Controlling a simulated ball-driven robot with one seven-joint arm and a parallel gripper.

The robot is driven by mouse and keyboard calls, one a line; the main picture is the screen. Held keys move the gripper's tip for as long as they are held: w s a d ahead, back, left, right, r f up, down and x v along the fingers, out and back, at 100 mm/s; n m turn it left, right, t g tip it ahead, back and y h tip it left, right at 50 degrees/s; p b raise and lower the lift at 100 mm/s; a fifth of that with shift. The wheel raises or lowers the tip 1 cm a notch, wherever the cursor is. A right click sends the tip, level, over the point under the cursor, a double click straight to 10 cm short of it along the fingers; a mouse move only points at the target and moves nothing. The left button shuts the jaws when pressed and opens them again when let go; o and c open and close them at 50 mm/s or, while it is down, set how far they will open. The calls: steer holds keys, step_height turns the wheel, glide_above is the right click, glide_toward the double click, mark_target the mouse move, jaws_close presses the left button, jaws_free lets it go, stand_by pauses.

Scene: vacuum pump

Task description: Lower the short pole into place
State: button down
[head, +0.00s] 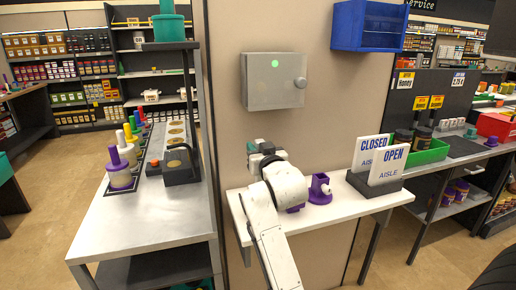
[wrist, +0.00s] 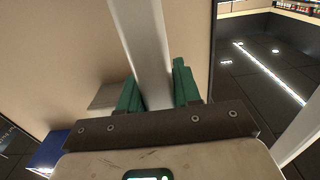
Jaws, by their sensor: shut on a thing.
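My gripper (head: 266,152) is over the left part of the white table (head: 340,206), in front of the wall and below the grey box. Its green fingers also show in the wrist view (wrist: 157,90), one on each side of a light grey pole (wrist: 142,40). The pole runs from between the fingers to the top edge of that view. I take it to be the short pole. In the head view my arm hides it. Another purple part (head: 295,209) shows beside my arm, mostly hidden.
A grey box (head: 275,85) with a green light hangs on the wall above. A blue bin (head: 368,25) hangs at upper right. CLOSED and OPEN signs (head: 388,162) stand on the table's right.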

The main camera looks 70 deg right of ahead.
stand_by(0.3)
steer(key=c, duration=0.7)
jaws_free()
step_height(320, 180, up, 11)
steer(key=p, duration=0.9)
steer(key=shift+p, duration=0.4)
stand_by(0.6)
